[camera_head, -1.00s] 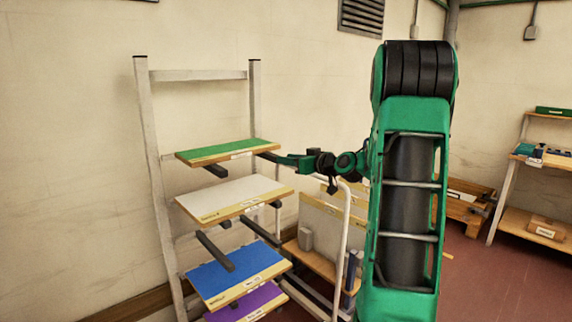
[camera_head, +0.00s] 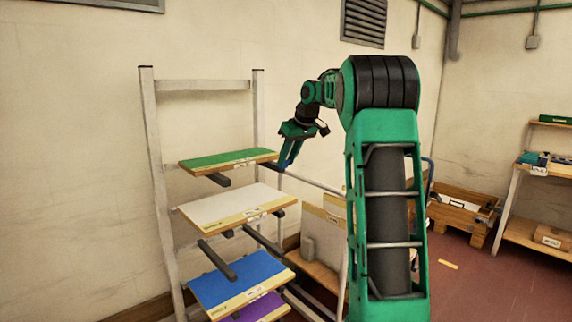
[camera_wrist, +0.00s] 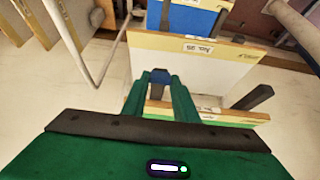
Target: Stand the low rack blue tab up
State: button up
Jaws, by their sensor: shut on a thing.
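My gripper (camera_head: 287,160) is at the right end of the green board, at the rack's right side, with its fingers pointing down. It also shows in the wrist view (camera_wrist: 159,80), its two green fingers closed on a small dark blue piece, the blue tab (camera_wrist: 160,75). In the head view the blue tab (camera_head: 292,152) shows as a narrow, slightly tilted blue strip at the fingers. Its lower end and whether it touches the rack cannot be made out.
The rack (camera_head: 152,150) carries a green board (camera_head: 225,160), a white board (camera_head: 225,208), a blue board (camera_head: 235,277) and a purple board (camera_head: 262,308). Dark support arms (camera_head: 217,260) jut out. A cart with upright panels (camera_head: 322,235) stands right of the rack.

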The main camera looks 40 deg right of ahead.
jog(key=shift+w+a+r+g, duration=0.1)
jog(key=shift+w+g, duration=0.35)
jog(key=shift+g, duration=0.5)
jog(key=shift+w+d+r+g, duration=0.1)
jog(key=shift+w+g, duration=0.3)
jog(key=shift+g, duration=0.5)
jog(key=shift+w+a+r+g, duration=0.1)
jog(key=shift+w+g, duration=0.35)
jog(key=shift+g, duration=0.5)
jog(key=o, duration=1.1)
jog(key=shift+f, duration=0.1)
jog(key=shift+c, duration=0.2)
jog(key=shift+s, duration=0.15)
